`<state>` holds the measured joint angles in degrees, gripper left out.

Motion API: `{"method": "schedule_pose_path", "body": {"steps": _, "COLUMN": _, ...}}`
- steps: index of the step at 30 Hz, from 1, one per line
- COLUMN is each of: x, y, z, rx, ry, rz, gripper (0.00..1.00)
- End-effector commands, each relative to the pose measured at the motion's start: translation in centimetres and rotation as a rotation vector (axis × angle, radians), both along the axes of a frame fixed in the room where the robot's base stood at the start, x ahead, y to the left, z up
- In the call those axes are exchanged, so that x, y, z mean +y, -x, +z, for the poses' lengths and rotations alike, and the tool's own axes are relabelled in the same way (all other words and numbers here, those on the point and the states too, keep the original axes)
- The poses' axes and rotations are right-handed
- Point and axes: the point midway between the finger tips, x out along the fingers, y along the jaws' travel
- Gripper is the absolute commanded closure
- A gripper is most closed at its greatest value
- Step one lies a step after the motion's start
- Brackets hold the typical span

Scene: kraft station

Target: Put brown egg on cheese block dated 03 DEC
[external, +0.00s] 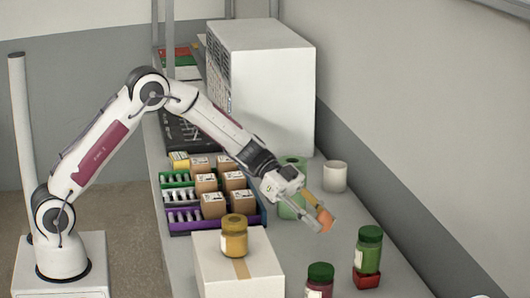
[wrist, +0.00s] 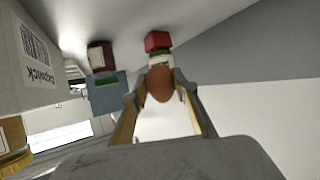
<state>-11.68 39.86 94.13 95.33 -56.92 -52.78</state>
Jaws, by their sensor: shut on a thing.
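My gripper (external: 322,222) is shut on the brown egg (wrist: 160,84), held between its fingertips above the right part of the counter. In the external view the egg (external: 326,217) looks orange-brown and is partly covered by the fingers. Small labelled blocks, one yellow (external: 179,160) and several brown (external: 213,206), stand among the coloured racks left of my gripper. I cannot tell which is the cheese block dated 03 DEC, as the labels are too small to read.
A white box (external: 212,272) bears a yellow jar (external: 234,240). A dark red jar (external: 319,284) is at the front. A green roll (external: 291,205) and a white cylinder (external: 335,176) stand behind my gripper.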

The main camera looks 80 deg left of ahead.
Motion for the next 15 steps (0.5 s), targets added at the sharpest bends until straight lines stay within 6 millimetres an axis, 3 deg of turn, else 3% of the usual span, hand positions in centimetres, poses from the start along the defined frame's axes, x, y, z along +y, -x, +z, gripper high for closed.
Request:
{"method": "schedule_pose_path", "body": {"steps": 8, "x": 0.0, "y": 0.0, "z": 3.4, "rx": -0.005, "ry": -0.001, "rz": -0.001, "gripper": 0.84}}
{"method": "schedule_pose_path", "body": {"steps": 15, "x": 0.0, "y": 0.0, "z": 8.0, "rx": -0.006, "ry": -0.002, "rz": -0.001, "gripper": 0.84}}
